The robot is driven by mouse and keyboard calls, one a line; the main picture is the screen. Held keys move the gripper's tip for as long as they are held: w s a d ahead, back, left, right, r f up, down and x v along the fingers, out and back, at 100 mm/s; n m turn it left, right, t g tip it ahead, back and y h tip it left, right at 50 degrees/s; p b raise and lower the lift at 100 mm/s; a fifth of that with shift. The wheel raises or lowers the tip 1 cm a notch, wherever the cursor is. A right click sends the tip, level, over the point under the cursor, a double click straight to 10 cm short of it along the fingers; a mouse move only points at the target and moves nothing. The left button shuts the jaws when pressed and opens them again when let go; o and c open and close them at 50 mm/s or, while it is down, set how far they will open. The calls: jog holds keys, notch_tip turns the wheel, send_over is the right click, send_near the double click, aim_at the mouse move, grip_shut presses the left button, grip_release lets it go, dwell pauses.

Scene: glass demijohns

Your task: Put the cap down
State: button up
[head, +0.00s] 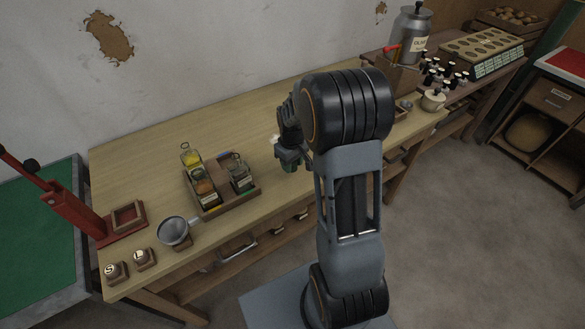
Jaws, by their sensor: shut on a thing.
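My gripper (288,158) is over the front part of the wooden workbench (240,125), right of the tray of jars. It points down and is partly hidden behind my own arm. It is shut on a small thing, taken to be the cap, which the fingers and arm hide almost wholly. A dark green patch (289,168) shows just under the fingers; I cannot tell what it belongs to. A small pale spot (276,138) shows at the gripper's left side.
A wooden tray (229,206) with several small glass jars (240,173) stands left of my gripper. A funnel (173,231), two lettered blocks (144,258) and a red lever press (75,205) are farther left. A metal can (411,35) stands back right. The bench's back left is clear.

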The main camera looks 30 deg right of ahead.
aim_at(292, 176)
jog(key=shift+w+d+f, duration=0.2)
jog(key=shift+w+f, duration=0.05)
jog(key=shift+f, duration=0.15)
jog(key=shift+w+f, duration=0.1)
jog(key=shift+f, duration=1.5)
jog(key=shift+f, duration=0.15)
jog(key=shift+f, duration=0.4)
jog(key=o, duration=1)
jog(key=shift+r, duration=0.1)
jog(key=shift+o, duration=0.2)
